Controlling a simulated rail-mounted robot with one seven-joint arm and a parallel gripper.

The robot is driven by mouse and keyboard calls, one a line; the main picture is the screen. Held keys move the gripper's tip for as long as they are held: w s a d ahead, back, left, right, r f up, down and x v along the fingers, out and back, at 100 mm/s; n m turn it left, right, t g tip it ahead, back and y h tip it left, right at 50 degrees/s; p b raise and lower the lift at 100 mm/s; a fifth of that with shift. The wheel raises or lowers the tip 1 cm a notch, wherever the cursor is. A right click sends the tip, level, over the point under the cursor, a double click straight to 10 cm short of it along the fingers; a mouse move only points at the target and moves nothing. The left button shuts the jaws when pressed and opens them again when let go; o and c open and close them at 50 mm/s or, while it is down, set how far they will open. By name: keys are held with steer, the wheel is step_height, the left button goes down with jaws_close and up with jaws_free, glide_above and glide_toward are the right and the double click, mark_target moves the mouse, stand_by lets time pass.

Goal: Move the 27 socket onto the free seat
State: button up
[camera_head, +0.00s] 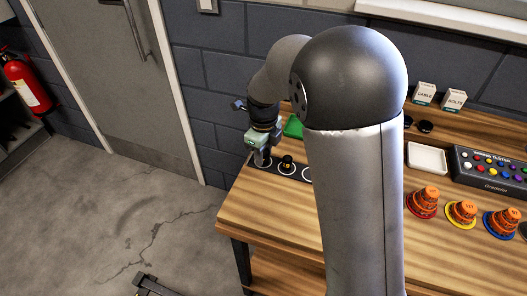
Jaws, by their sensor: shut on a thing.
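My gripper (262,152) is at the left end of a dark strip (272,172) on the bench. It is shut on a small dark socket (263,161), which is low at the strip's left end. I cannot read a number on that socket, nor tell whether it touches the strip. Another black socket (286,163) with a yellow number, too small to read surely, stands upright on the strip just right of my gripper. Further right a white-ringed seat (307,173) shows partly and looks bare. My arm hides the rest of the strip.
The wooden bench top (270,208) is clear in front of the strip. A green object (293,127) lies behind it. Right of my arm are a white tray (428,158), orange cones (424,201) on coloured rings, a tester box (490,168) and two small boxes (425,93).

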steer(key=o, duration=1.1)
steer(key=shift+c, duration=0.2)
step_height(320, 180, up, 12)
steer(key=s+d+f+n, duration=0.2)
steer(key=s+d+n, duration=0.2)
steer(key=s+n, duration=0.4)
steer(key=s+d+f+n, duration=0.2)
steer(key=s+d+n, duration=0.3)
steer(key=s+n, duration=0.3)
steer(key=s+d+f+n, duration=0.2)
steer(key=s+d+n, duration=0.2)
steer(key=s+n, duration=0.4)
steer(key=shift+d+f+n, duration=0.1)
steer(key=shift+d+n, duration=0.1)
steer(key=shift+n, duration=0.2)
